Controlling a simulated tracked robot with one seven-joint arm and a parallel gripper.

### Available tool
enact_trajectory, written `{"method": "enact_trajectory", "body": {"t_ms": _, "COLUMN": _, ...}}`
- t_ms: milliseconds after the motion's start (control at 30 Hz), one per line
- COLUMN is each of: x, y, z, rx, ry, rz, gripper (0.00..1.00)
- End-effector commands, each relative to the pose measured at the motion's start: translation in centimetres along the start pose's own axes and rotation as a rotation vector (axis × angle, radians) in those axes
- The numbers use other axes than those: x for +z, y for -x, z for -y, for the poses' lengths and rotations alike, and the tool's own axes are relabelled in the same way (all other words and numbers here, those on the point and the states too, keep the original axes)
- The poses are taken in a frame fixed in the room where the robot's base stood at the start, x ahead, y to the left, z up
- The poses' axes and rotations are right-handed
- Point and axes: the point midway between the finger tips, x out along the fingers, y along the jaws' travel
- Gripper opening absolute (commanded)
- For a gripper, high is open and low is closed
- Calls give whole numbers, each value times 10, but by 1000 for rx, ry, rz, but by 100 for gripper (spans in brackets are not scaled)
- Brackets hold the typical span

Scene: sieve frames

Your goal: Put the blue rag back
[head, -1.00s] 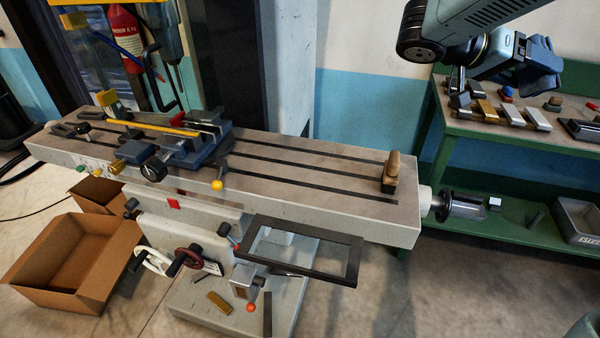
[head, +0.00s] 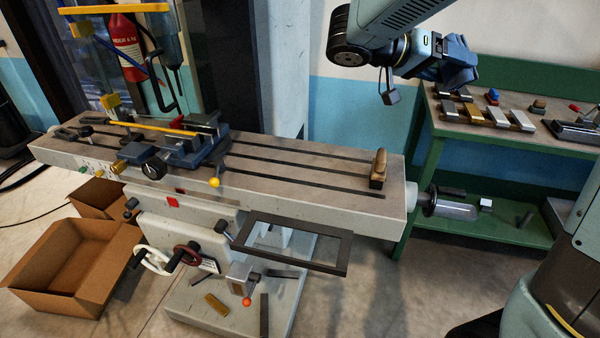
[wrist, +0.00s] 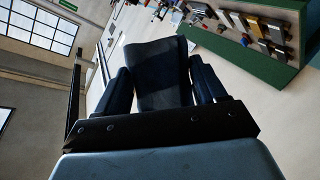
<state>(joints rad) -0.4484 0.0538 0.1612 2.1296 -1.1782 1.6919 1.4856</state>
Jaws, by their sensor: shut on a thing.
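The blue rag (wrist: 160,70) shows in the wrist view as a dark blue, flat piece between the two fingers of my gripper (wrist: 165,88). My gripper is shut on it, and the rag reaches out past the fingertips. In the head view my gripper (head: 458,66) is at the upper right, raised above the level of the green workbench (head: 422,150) and in front of the wall. The rag's outline cannot be told apart from the dark fingers there.
A milling machine table (head: 300,165) with a vise (head: 185,150) and a wooden-handled brush (head: 378,168) crosses the middle. Metal blocks (head: 498,117) and a small blue item (head: 492,96) lie on the workbench. Cardboard boxes (head: 75,265) stand on the floor at left.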

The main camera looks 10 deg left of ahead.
Motion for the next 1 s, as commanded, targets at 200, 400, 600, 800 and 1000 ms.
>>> {"method": "enact_trajectory", "body": {"t_ms": 200, "x": 38, "y": 5, "z": 14, "rx": -35, "ry": 21, "rz": 119, "gripper": 46}}
{"method": "enact_trajectory", "body": {"t_ms": 400, "x": 94, "y": 28, "z": 34, "rx": -94, "ry": 26, "rz": 393, "gripper": 46}}
{"method": "enact_trajectory", "body": {"t_ms": 600, "x": 136, "y": 61, "z": 48, "rx": -151, "ry": -24, "rz": 708, "gripper": 46}}
{"method": "enact_trajectory", "body": {"t_ms": 800, "x": 166, "y": 100, "z": 58, "rx": -219, "ry": -143, "rz": 1033, "gripper": 46}}
{"method": "enact_trajectory", "body": {"t_ms": 1000, "x": 188, "y": 148, "z": 65, "rx": -302, "ry": -356, "rz": 1357, "gripper": 46}}
